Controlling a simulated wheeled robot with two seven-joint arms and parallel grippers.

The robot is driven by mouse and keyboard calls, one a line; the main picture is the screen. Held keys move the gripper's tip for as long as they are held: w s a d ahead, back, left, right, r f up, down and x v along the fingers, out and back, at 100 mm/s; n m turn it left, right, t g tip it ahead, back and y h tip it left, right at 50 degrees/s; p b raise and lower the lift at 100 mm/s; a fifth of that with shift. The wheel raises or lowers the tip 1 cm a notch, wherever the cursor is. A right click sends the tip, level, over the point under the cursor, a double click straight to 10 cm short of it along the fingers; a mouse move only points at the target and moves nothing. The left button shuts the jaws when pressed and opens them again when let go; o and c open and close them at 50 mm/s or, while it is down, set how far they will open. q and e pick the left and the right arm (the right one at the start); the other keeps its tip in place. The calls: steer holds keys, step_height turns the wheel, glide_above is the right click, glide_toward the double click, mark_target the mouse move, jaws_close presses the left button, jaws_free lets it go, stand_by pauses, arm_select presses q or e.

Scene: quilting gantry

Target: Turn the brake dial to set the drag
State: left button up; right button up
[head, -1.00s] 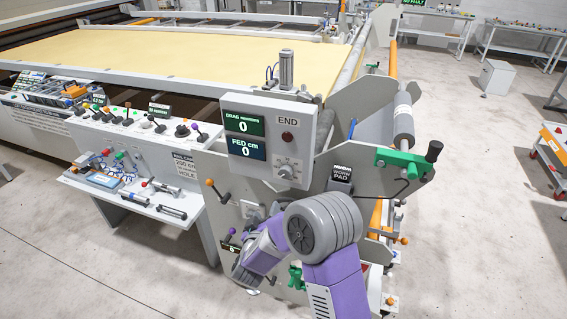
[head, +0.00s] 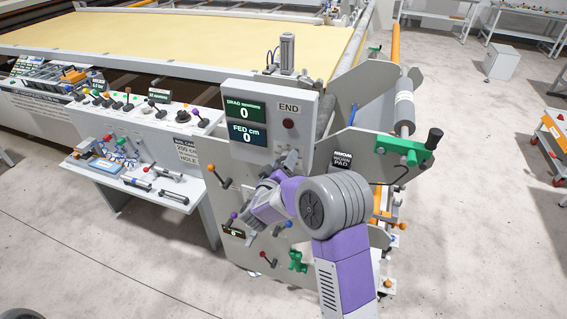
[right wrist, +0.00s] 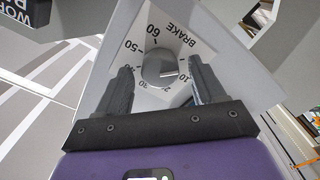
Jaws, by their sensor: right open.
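The brake dial (right wrist: 160,68) is a round grey knob on a white plate, marked BRAKE with a number scale, in the right wrist view. My right gripper (right wrist: 161,74) is open, with one finger on each side of the knob; whether they touch it I cannot tell. The box's drag display (head: 246,111) reads 0 newtons, and the fed display (head: 248,134) reads 0 cm. My left gripper is not in view.
A green crank with a black knob (head: 425,150) and a worn-pad sign (head: 343,160) are to the right. Several levers stick out below left. A bench (head: 135,178) with tools stands at left.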

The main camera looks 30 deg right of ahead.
steer(key=c, duration=1.1)
steer(key=shift+o, duration=0.2)
steer(key=shift+m, duration=0.3)
steer(key=shift+s+f+m+b, duration=0.1)
steer(key=shift+m+b, duration=4.85)
steer(key=shift+m, duration=1.15)
steer(key=shift+s+f+m+b, duration=0.1)
steer(key=shift+m+b, duration=4.85)
steer(key=shift+m, duration=1.15)
steer(key=shift+w, duration=0.1)
